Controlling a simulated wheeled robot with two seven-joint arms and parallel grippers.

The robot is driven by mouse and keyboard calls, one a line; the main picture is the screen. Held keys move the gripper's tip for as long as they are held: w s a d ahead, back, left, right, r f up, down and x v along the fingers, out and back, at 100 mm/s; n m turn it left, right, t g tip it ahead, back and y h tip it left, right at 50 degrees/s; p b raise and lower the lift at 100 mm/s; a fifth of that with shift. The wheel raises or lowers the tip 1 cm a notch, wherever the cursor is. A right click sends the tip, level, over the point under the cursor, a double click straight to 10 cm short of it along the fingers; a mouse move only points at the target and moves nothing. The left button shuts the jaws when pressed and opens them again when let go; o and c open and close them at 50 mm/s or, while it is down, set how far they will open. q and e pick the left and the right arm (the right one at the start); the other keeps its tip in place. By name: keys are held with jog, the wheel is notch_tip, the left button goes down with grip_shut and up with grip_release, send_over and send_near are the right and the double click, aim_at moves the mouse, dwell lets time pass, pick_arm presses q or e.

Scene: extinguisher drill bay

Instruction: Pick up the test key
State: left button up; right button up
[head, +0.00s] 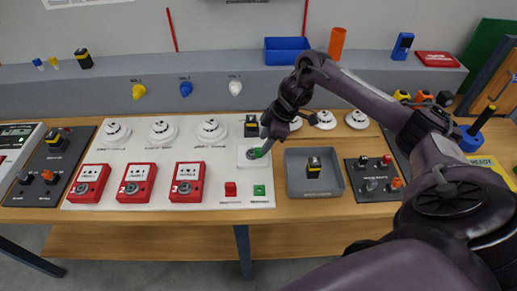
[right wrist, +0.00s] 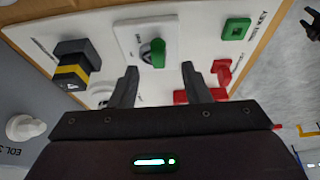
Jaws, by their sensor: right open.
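The green test key (head: 255,153) stands in a square white switch plate (head: 246,161) on the white panel. In the right wrist view, the key (right wrist: 158,53) is an upright green tab with a dark round part beside it. My right gripper (head: 265,144) is above the plate and partly hides it in the head view. Its two fingers (right wrist: 160,84) are open and empty, pointing at the panel. The key lies between their lines, just beyond the tips, and appears apart from them. My left gripper does not show.
A black-and-yellow block (head: 250,126) stands close behind the plate. A grey tray (head: 331,187) holding another black-and-yellow block lies to the right. Red call boxes (head: 187,182) stand left.

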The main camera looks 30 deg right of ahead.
aim_at(259, 148)
jog(key=p+x, duration=0.1)
jog(key=x, duration=0.1)
jog(key=shift+a+f+p, duration=0.25)
jog(key=shift+f+p, duration=0.05)
jog(key=shift+f, duration=0.05)
jog(key=x, duration=0.2)
jog(key=shift+w+d+f, duration=0.1)
jog(key=shift+w+f, duration=0.15)
jog(key=shift+s, duration=0.1)
jog(key=c, duration=0.7)
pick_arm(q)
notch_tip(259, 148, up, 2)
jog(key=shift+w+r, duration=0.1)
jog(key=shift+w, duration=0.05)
pick_arm(e)
jog(key=shift+r, duration=0.1)
grip_shut()
